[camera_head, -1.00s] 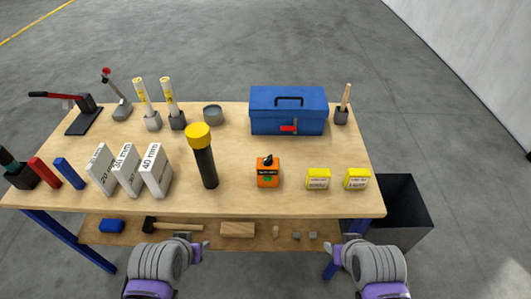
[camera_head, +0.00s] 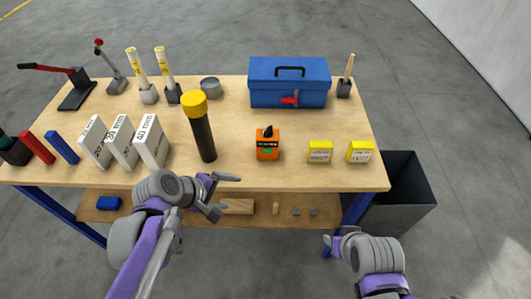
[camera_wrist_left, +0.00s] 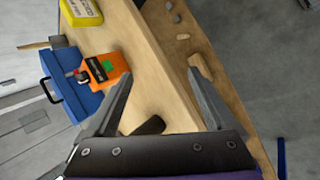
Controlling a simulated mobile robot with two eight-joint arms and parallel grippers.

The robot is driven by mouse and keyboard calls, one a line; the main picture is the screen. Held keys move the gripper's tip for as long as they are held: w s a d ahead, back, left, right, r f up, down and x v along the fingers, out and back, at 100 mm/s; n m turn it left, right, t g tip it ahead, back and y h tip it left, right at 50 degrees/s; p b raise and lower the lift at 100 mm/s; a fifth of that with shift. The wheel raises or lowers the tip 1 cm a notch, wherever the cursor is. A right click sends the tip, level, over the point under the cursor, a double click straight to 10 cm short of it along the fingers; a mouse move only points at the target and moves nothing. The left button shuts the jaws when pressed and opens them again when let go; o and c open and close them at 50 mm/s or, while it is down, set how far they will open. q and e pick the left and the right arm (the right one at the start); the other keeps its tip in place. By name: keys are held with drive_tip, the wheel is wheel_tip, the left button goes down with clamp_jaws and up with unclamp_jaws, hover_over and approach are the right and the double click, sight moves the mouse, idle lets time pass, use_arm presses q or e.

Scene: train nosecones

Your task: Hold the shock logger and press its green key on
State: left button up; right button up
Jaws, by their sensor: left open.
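The shock logger (camera_head: 267,145) is a small orange box with a black knob on top, a dark label strip and a green key (camera_head: 267,152) on its front. It stands upright on the workbench near the front edge. It also shows in the left wrist view (camera_wrist_left: 103,68), with its green key (camera_wrist_left: 107,66) facing the camera. My left gripper (camera_head: 228,194) is open and empty, in front of the bench edge, left of and below the logger. Its two fingers (camera_wrist_left: 160,100) show spread in the wrist view. My right gripper (camera_head: 333,244) is low in front of the bench, apart from everything; its jaw opening is unclear.
A black and yellow cylinder (camera_head: 202,130) stands left of the logger, and yellow boxes (camera_head: 320,152) stand to its right. A blue toolbox (camera_head: 289,85) is behind. The workbench (camera_head: 235,175) has clear top around the logger. A dark bin (camera_head: 405,185) stands at the right.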

sight(265, 149)
use_arm(q)
drive_tip(key=w+f+n+h+b, duration=0.1)
drive_tip(key=w+n, duration=0.1)
drive_tip(key=w, duration=0.1)
drive_tip(key=w+d+f+n+h+b, duration=0.1)
drive_tip(key=w+n, duration=0.1)
drive_tip(key=w+d+f+n+h+b, duration=0.1)
drive_tip(key=w+n, duration=0.2)
drive_tip(key=shift+w+f+t+h+b, duration=0.3)
drive_tip(key=shift+f+t+b, duration=0.05)
drive_tip(key=shift+t, duration=0.05)
drive_tip(key=w+n+h+b, duration=0.1)
drive_tip(key=w+n, duration=0.1)
drive_tip(key=w+f+n+t+h+b, duration=0.1)
drive_tip(key=w+n, duration=0.1)
drive_tip(key=w+n+h+b, duration=0.1)
drive_tip(key=w+n, duration=0.1)
drive_tip(key=shift+w+a+f+n+t, duration=0.15)
drive_tip(key=shift+w+n+t, duration=0.15)
drive_tip(key=shift+w, duration=0.2)
drive_tip(key=b+x, duration=0.2)
drive_tip(key=x, duration=0.7)
drive_tip(key=shift+w+d, duration=0.15)
drive_tip(key=shift+d, duration=0.25)
use_arm(e)
wheel_tip(265, 149, down, 11)
drive_tip(key=s, duration=0.1)
drive_tip(key=shift+s, duration=0.2)
use_arm(q)
clamp_jaws()
